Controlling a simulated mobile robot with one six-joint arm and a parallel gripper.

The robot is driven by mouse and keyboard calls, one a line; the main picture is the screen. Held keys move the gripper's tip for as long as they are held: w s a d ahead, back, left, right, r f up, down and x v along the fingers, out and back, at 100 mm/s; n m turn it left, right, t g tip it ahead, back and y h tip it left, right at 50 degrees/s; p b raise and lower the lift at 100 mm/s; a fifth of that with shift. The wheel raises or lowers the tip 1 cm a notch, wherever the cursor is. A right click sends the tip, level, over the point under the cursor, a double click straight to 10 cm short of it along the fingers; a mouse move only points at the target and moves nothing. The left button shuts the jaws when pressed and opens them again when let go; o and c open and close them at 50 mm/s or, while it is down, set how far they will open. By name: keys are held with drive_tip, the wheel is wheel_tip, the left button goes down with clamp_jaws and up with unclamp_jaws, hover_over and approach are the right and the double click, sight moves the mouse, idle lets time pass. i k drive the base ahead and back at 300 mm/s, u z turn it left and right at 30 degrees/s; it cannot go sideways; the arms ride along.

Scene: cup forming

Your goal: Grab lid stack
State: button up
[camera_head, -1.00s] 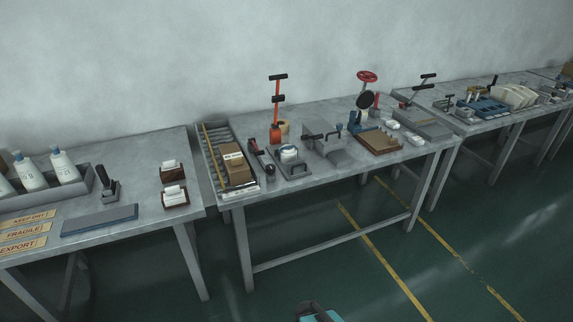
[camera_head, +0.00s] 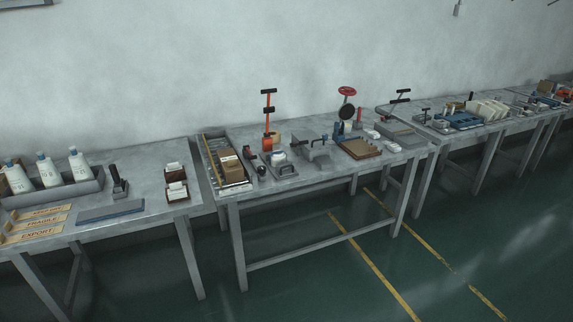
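I cannot clearly make out a lid stack. Small white pieces (camera_head: 371,134) lie on the right part of the middle table (camera_head: 317,176), but they are too small to tell what they are. Off-white upright sheets or plates (camera_head: 487,110) stand by a blue rack (camera_head: 459,121) on the table farther right; I cannot tell whether these are lids. My gripper is not in view.
The middle table also bears a cardboard box (camera_head: 229,161) in a roller tray, an orange-red lever tool (camera_head: 267,117), a red handwheel (camera_head: 347,91) and a brown board (camera_head: 358,149). White bottles (camera_head: 80,167) stand on the left table. Green floor in front is clear.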

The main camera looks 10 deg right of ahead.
sight(278, 156)
drive_tip(key=z, duration=1.45)
drive_tip(key=k, duration=0.1)
drive_tip(key=u, duration=2.4)
drive_tip(key=i, duration=1)
